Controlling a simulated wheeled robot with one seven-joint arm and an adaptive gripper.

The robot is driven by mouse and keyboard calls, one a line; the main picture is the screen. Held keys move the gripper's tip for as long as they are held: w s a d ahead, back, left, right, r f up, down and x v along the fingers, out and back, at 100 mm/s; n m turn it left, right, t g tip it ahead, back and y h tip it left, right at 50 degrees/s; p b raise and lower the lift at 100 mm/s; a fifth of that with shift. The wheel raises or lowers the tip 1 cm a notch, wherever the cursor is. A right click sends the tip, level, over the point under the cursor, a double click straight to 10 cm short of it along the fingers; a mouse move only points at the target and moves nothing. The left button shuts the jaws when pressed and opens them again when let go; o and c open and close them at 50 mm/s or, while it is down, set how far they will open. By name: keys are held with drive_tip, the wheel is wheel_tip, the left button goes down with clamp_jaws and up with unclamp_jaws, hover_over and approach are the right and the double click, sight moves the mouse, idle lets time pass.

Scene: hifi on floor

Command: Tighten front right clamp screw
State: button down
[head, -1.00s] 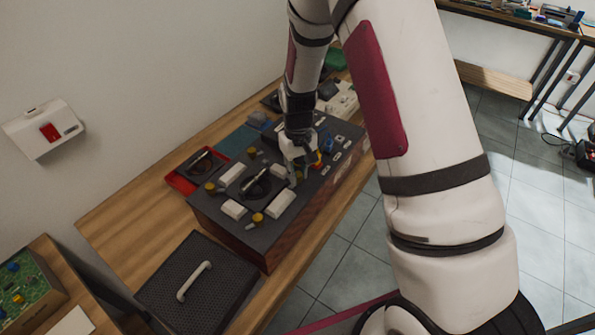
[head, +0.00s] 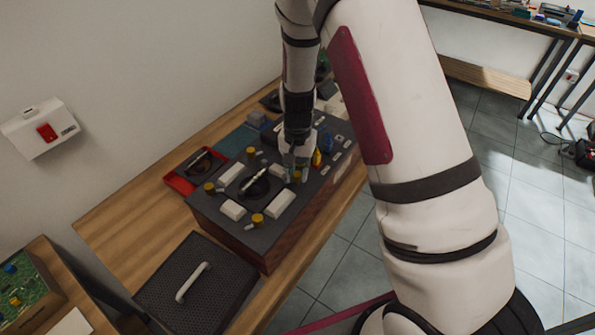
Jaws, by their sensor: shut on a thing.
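The dark hi-fi unit (head: 215,212) lies on its back on the wooden bench, its panel facing up. On the panel are white blocks and brass-yellow clamp screws: one at the left (head: 209,188), one at the back (head: 251,152) and one at the front (head: 257,219). My gripper (head: 295,174) points down at the panel's right side. It is shut around a further yellow clamp screw (head: 297,176), mostly hidden by the fingers. The screw's exact seating is too small to tell.
A record-like disc with a pale tool (head: 255,179) lies between the white blocks. Yellow (head: 316,158) and blue (head: 326,141) items stand just right of my gripper.

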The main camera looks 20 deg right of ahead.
sight(297, 174)
drive_tip(key=shift+a, duration=0.1)
idle(0.4)
drive_tip(key=c, duration=1.4)
unclamp_jaws()
drive_tip(key=shift+r, duration=0.1)
wheel_tip(297, 174, up, 12)
drive_tip(key=shift+f, duration=0.1)
